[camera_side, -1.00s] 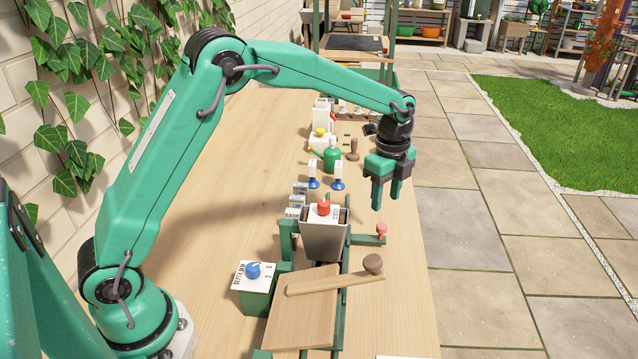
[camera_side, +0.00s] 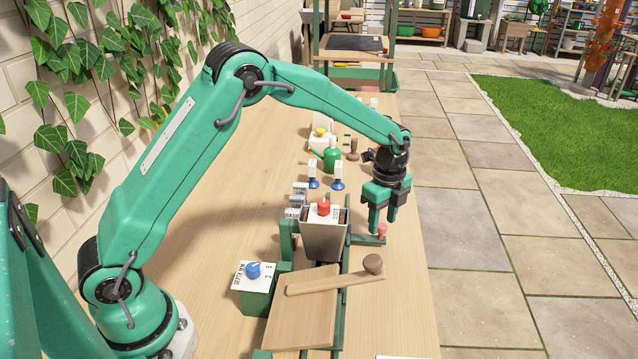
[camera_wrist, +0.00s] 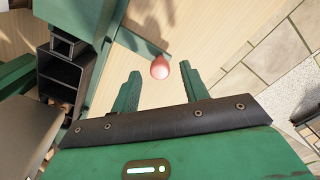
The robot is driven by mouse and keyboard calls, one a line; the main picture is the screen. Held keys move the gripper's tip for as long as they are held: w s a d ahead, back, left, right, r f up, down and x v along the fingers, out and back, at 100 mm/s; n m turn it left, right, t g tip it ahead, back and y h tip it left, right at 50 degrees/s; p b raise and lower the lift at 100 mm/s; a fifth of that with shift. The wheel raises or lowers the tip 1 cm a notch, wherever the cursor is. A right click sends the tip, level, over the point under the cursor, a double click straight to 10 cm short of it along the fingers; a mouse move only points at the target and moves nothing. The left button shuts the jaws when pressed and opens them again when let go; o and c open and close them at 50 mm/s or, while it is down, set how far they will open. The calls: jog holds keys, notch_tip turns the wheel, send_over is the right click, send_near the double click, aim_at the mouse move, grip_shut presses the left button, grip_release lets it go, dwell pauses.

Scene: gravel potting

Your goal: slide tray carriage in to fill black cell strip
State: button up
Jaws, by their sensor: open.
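The pink knob (camera_side: 381,230) stands on a green arm (camera_side: 366,240) that sticks out to the right of the hopper. In the wrist view the knob (camera_wrist: 160,68) shows between the tips of my open gripper (camera_wrist: 160,78). In the side view my gripper (camera_side: 382,218) points down just over the knob; I cannot tell whether a finger touches it. The black cell strip (camera_wrist: 62,72) shows at the left in the wrist view, with brown matter in a lower cell. The grey hopper (camera_side: 324,243) with a red knob on top hides the strip in the side view.
A green box with a blue dial (camera_side: 254,270) stands left. Small bottles (camera_side: 331,155) stand behind. The bench's right strip is clear.

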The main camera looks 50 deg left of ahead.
jog(key=shift+f, duration=0.55)
grip_shut()
jog(key=s+d, duration=0.9)
jog(key=shift+s+d, duration=0.35)
jog(key=shift+d, duration=0.05)
grip_release()
jog(key=shift+r, duration=0.1)
